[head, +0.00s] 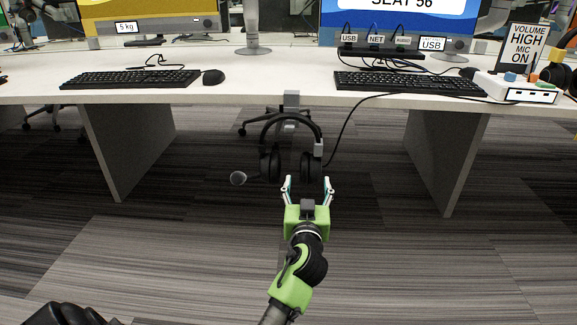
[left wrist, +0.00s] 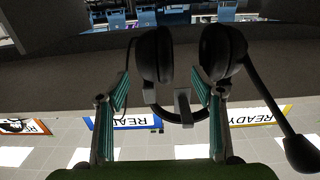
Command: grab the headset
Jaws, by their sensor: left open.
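A black headset (head: 270,166) hangs on a grey hanger (head: 291,101) at the front edge of the desk, band up and ear cups down. Its microphone boom sticks out to the left. A thin cable runs from its right side up to the desk. My left gripper (head: 307,188) is open and empty, close below and in front of the right ear cup in the head view. In the left wrist view the headset (left wrist: 222,52) appears ahead, and its band and the hanger show between the spread fingers of my left gripper (left wrist: 160,88). Contact cannot be told. My right gripper is out of view.
The white desk (head: 270,85) runs across above the headset. It carries keyboards (head: 130,79), a mouse (head: 213,77), a hub, a white control box (head: 515,91) and a "VOLUME HIGH MIC ON" sign (head: 527,49). Desk legs (head: 125,145) stand either side.

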